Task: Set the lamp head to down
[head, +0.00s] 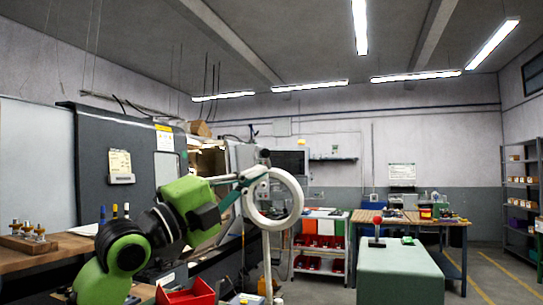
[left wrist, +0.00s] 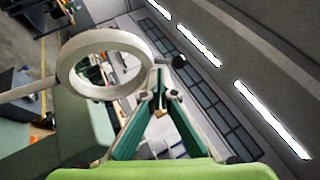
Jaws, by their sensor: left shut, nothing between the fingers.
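The lamp head is a white ring (head: 297,196), standing upright with its opening turned largely toward the head camera. A white post (head: 267,262) shows below it. In the left wrist view the ring (left wrist: 138,48) is at upper left, with its pale rod running off left. My left gripper (head: 262,177), with teal fingers, is at the ring's upper left edge. In the left wrist view its fingers (left wrist: 160,80) converge just right of the ring, shut with nothing between them. Whether they touch the ring I cannot tell. My right gripper is not in view.
A large dark machine (head: 110,160) stands behind at left, beside a wooden bench (head: 60,249). A red bin (head: 187,294) is at the bottom. A pale green cabinet (head: 400,275) with a red-knobbed item (head: 377,221) stands at right. Yellow-lined floor at far right is open.

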